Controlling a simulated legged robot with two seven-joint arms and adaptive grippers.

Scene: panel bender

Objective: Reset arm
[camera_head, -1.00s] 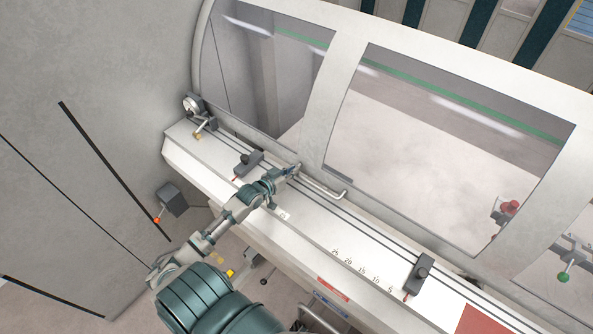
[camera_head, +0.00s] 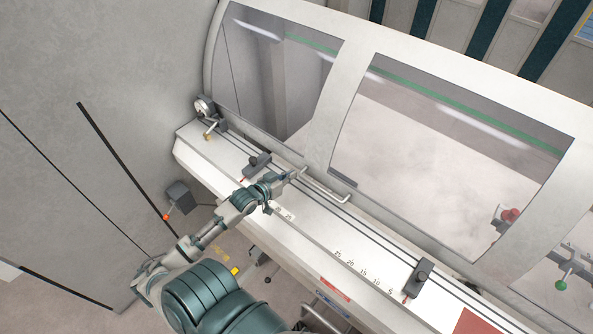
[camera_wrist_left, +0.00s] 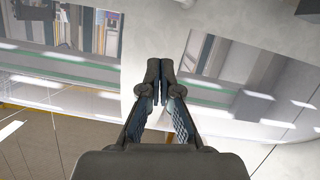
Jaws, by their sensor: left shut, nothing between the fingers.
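My left arm comes in from the bottom and reaches over the white bed (camera_head: 310,240) of the panel bender. My left gripper (camera_head: 297,174) is at the left end of the metal door handle (camera_head: 328,190); I cannot tell whether they touch. In the left wrist view the gripper (camera_wrist_left: 160,70) has its two fingertips together with nothing between them, in front of the pale cover (camera_wrist_left: 140,28). The handle does not show clearly there. My right gripper is out of view.
The curved cover has large windows (camera_head: 450,150). Black stops (camera_head: 419,278) and (camera_head: 257,165) stand on the bed, with a round-knobbed clamp (camera_head: 206,108) at its left end. A grey wall panel (camera_head: 100,60) is at left. A green knob (camera_head: 561,285) is at right.

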